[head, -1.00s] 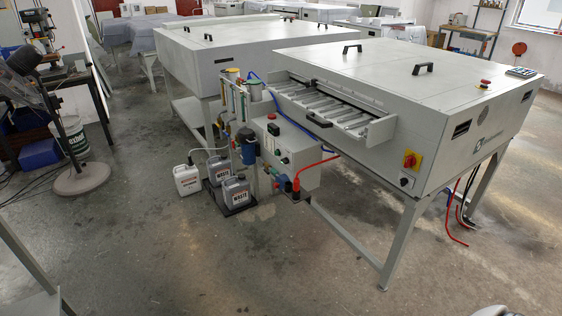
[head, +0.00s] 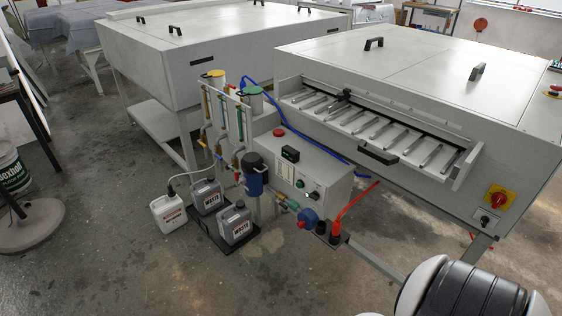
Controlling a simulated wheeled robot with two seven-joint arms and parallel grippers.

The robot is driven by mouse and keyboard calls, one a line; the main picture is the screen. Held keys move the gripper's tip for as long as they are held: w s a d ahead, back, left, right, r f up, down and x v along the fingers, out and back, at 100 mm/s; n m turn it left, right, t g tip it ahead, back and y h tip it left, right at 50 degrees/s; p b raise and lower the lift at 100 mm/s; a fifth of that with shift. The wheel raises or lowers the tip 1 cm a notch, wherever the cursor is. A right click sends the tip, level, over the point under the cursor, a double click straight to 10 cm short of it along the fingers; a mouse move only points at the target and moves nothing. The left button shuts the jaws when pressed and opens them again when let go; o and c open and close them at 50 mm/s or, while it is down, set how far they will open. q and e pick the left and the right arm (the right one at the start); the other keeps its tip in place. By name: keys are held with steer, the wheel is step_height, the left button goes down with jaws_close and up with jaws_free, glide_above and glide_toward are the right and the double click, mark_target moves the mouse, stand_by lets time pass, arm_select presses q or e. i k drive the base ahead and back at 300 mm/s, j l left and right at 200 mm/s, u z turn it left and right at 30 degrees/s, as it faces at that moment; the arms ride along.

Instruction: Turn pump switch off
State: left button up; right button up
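A grey control box (head: 325,178) stands in the middle of the head view, in front of the large machine. Labels are too small to read, so I cannot tell which one is the pump switch. Neither gripper shows; only a black-and-white part of my arm appears at lower right.
Grey waste canisters (head: 236,223) and a white canister (head: 168,214) are on the left. A red hose (head: 352,201) crosses at right.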

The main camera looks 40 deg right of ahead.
mark_target(314, 196)
steer(key=i+j+z, duration=0.1)
steer(key=i+z, duration=0.15)
steer(key=i, duration=0.3)
steer(key=i+j+z, duration=0.25)
steer(key=i, duration=0.25)
steer(key=l, duration=0.1)
